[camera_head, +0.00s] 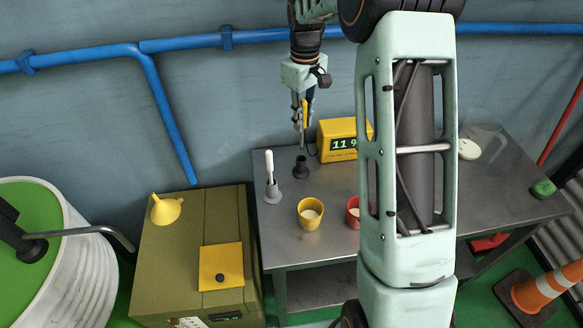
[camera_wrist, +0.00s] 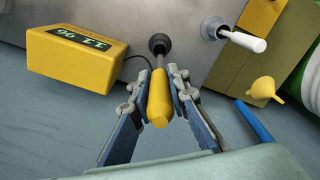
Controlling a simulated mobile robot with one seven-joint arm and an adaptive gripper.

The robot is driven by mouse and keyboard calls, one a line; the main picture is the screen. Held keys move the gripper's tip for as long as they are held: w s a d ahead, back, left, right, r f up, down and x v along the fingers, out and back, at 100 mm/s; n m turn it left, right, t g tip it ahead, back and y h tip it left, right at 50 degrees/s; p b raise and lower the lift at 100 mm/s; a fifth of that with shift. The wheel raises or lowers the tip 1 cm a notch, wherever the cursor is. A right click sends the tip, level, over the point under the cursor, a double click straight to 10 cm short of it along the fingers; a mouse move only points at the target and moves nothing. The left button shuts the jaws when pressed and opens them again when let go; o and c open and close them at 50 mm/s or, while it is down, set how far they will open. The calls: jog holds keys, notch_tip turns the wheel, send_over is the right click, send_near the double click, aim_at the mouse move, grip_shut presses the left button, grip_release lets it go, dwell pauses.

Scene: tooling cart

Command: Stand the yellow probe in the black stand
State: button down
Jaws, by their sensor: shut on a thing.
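My gripper (camera_head: 301,122) is shut on the yellow probe (camera_head: 305,108) and holds it upright above the back of the metal cart top. In the wrist view the probe's yellow handle (camera_wrist: 159,100) lies between the fingers of my gripper (camera_wrist: 158,72), and its thin dark shaft points at the black stand (camera_wrist: 160,42). In the head view the black stand (camera_head: 301,168) is almost straight below the probe. The shaft's lower end looks just above the stand's opening; I cannot tell whether it touches.
A white-handled probe (camera_head: 269,160) stands in a grey stand (camera_head: 272,192) left of the black one. A yellow meter (camera_head: 328,129) is close on the right, with a cable beside the black stand. Yellow (camera_head: 310,222) and red (camera_head: 352,215) cups stand in front.

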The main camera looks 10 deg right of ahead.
aim_at(302, 149)
notch_tip(302, 149, down, 10)
jog(key=shift+r+p, duration=0.15)
jog(key=shift+p, duration=0.15)
jog(key=c, duration=1.8)
grip_release()
jog(key=shift+c, duration=0.2)
notch_tip(302, 149, up, 12)
jog(key=shift+r, duration=0.2)
